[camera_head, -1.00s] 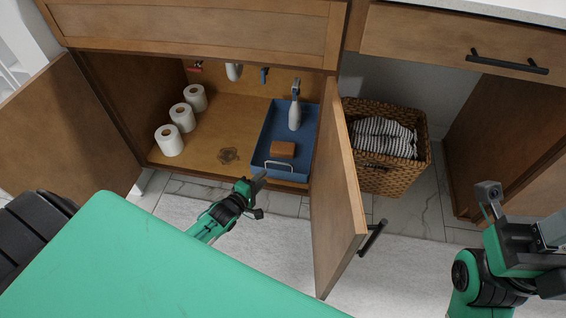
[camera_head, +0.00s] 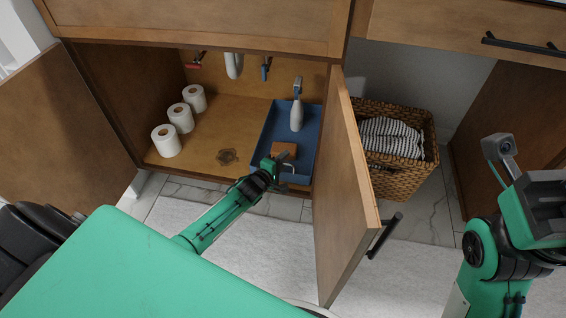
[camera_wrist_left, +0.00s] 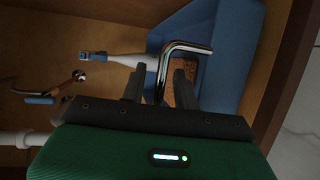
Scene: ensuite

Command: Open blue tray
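The blue tray (camera_head: 270,128) lies on the cabinet floor, right of centre, in the head view. It holds a white spray bottle (camera_head: 296,116) and a brown block (camera_head: 284,149). Its chrome handle (camera_head: 297,181) is at the near end. My left gripper (camera_head: 284,163) is at that end, partly covering the handle. In the left wrist view the fingers of my left gripper (camera_wrist_left: 160,88) are apart, with the chrome handle (camera_wrist_left: 186,46) running between them. Contact with the handle cannot be made out. My right gripper (camera_head: 520,172) is at the right edge; its fingertips are unclear.
The open right cabinet door (camera_head: 341,200) stands just right of the tray and my left gripper. Several toilet rolls (camera_head: 180,118) stand at the left inside the cabinet. A wicker basket (camera_head: 400,180) with striped cloth is beyond the door.

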